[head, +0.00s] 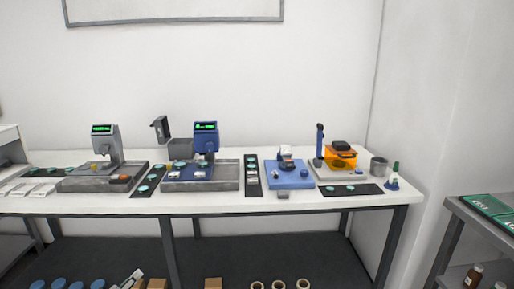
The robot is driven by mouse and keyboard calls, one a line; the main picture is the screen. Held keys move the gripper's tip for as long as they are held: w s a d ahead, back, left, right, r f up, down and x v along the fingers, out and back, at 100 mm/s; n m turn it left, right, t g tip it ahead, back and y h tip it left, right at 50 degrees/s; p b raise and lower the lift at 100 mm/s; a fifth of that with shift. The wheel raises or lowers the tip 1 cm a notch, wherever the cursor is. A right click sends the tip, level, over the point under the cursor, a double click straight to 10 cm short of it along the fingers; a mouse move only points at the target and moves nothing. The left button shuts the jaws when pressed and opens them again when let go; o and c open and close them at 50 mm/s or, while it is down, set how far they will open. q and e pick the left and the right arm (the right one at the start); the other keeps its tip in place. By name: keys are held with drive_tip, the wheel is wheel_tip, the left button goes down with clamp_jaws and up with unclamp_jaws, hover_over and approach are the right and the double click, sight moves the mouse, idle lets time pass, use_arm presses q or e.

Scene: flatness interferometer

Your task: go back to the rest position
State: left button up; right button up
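The task names no object. Neither of my grippers can be made out in the head view, and no arm of mine shows over the bench. The long white bench (215,205) runs across the view in front of me. On it stand a grey instrument with a green display (104,148), a blue instrument with a green display (206,140), a blue base unit (289,178) and an orange unit (341,159).
Black strips with small round pieces lie between the instruments, one of them the front right mat (351,189). A side table (480,215) is at the far right. Rolls and boxes lie below.

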use_arm(q)
drive_tip(key=s+d+f+m+g+h, duration=0.1)
drive_tip(key=s+d+f+m, duration=0.3)
drive_tip(key=s, duration=0.6)
drive_tip(key=s+d+f+m+g+h, duration=0.1)
drive_tip(key=s+d+f+m, duration=0.3)
drive_tip(key=s+d, duration=0.4)
drive_tip(key=s+d+f+m+g, duration=0.1)
drive_tip(key=s+d+f+m, duration=0.4)
drive_tip(key=s, duration=0.8)
drive_tip(key=shift+d+f+h, duration=0.4)
drive_tip(key=shift+d+f, duration=0.2)
drive_tip(key=shift+d, duration=0.45)
drive_tip(key=shift+w+a, duration=0.1)
